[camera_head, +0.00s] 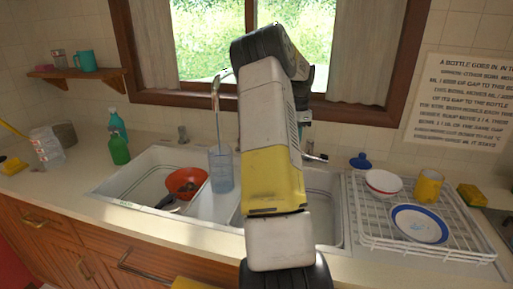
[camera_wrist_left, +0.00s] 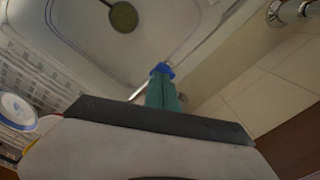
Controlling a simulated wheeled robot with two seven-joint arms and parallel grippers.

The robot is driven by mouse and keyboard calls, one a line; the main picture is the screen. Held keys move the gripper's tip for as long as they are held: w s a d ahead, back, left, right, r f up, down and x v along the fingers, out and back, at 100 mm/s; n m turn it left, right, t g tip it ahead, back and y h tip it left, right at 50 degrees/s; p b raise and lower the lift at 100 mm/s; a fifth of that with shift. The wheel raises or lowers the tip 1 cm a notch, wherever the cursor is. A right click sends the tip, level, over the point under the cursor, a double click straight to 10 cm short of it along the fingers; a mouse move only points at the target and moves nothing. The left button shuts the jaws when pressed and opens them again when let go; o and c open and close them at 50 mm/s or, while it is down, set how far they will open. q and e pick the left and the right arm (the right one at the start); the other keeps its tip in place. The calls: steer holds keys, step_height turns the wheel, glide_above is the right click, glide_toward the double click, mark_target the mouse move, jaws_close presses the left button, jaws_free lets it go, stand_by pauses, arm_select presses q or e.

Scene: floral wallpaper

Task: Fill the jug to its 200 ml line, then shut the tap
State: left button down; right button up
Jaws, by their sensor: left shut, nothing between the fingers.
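The clear, bluish jug (camera_head: 221,172) stands upright on the divider between the two sink basins. The tap's thin spout (camera_head: 215,88) arches above it, and a pale vertical streak like running water drops into the jug. The 200 ml line and the water level are too small to read. A metal lever (camera_head: 316,157) shows just right of my arm. My left gripper, with teal fingers and blue tips, is shut and empty in the left wrist view (camera_wrist_left: 161,72), close to a metal rod (camera_wrist_left: 139,92). In the head view my arm mostly hides it. My right gripper is not in view.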

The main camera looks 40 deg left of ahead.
arm_select(q)
steer(key=shift+d+r, duration=0.1)
steer(key=shift+r, duration=1.35)
glide_above(326, 157)
steer(key=shift+w, duration=0.2)
steer(key=shift+f, duration=2.45)
stand_by(3.4)
